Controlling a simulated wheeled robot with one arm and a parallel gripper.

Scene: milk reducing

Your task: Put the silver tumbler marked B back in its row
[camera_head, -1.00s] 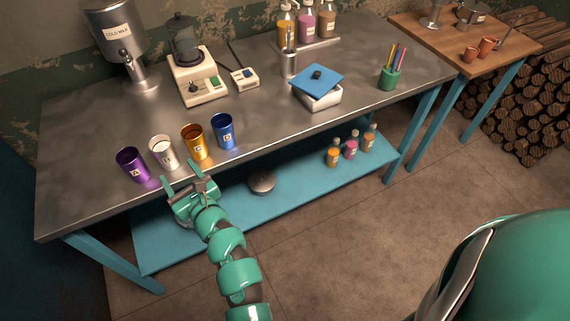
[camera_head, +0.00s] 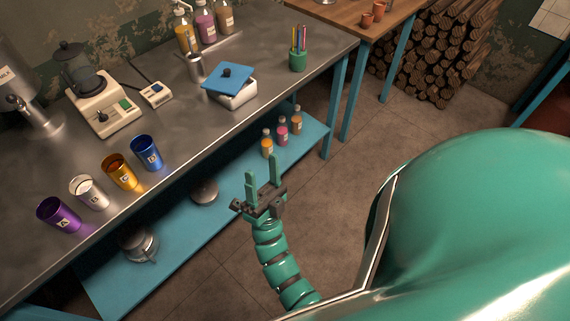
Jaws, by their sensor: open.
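The silver tumbler (camera_head: 90,193) stands upright on the metal bench near its front edge, its label turned towards me. It is in a row between the purple tumbler (camera_head: 60,214) on its left and the gold tumbler (camera_head: 122,172) on its right. The blue tumbler (camera_head: 147,153) ends the row at the right. The letters on the labels are too small to read with certainty. My gripper (camera_head: 262,172) is open and empty, its fingers pointing up in the picture. It is in front of the bench, well to the right of the tumblers and apart from them.
The metal bench (camera_head: 190,110) holds a scale (camera_head: 103,115), a white box with a blue lid (camera_head: 229,80) and a green pen cup (camera_head: 298,60). Bare floor lies right of the bench.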

